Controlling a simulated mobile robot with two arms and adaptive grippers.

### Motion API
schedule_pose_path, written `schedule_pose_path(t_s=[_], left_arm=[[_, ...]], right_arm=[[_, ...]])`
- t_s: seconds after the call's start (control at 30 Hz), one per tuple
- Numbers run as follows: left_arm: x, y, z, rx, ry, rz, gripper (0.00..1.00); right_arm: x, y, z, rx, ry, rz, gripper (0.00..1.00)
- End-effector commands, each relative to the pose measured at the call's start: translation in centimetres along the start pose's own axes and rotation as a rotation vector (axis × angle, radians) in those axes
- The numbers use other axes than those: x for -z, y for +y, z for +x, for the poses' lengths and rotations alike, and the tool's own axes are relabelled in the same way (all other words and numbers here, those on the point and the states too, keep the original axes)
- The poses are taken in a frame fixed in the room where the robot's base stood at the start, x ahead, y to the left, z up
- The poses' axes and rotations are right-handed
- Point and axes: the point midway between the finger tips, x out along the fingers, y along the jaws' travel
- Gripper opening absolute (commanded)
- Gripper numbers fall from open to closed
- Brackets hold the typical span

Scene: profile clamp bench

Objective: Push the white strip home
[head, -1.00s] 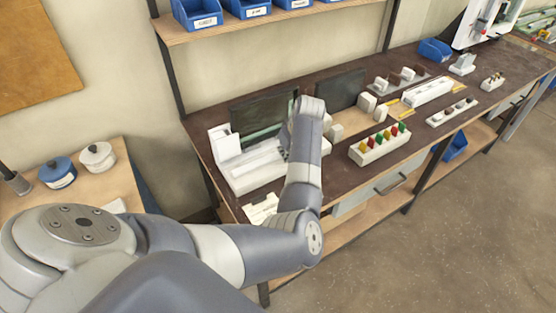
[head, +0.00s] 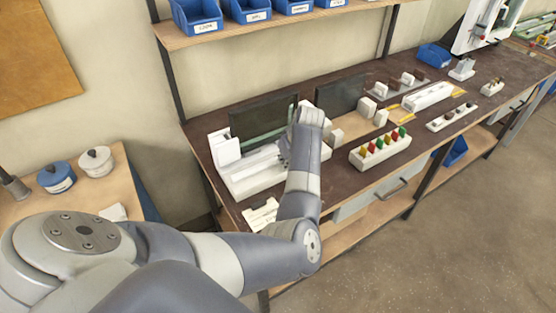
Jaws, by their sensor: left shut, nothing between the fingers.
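A white clamp fixture (head: 241,184) with an upright white block (head: 224,147) at its left end sits on the dark bench. A pale strip (head: 255,161) seems to lie along its top; its right end is hidden behind my left arm. My left gripper (head: 284,156) is at the right part of the fixture, mostly covered by my wrist. It is shut with nothing held. I cannot tell whether it touches the strip. My right gripper is out of view.
Two dark panels (head: 341,94) stand behind the fixture. A white block with coloured pegs (head: 380,151) is right of my arm. Blue bins (head: 197,16) sit on the shelf above.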

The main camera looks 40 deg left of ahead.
Motion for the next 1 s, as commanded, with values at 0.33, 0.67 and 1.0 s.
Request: schedule_pose_path(t_s=[0.33, 0.67, 1.0], left_arm=[[-0.1, -0.1, 0.1, 0.002, -0.003, 0.001, 0.0], [0.2, -0.1, 0.3, 0.002, -0.003, 0.001, 0.0], [1.5, -0.1, 0.9, 0.002, -0.003, 0.001, 0.0]], right_arm=[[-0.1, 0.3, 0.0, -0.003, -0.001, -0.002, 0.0], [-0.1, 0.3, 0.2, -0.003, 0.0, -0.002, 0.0], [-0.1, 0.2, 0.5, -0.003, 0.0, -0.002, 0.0]])
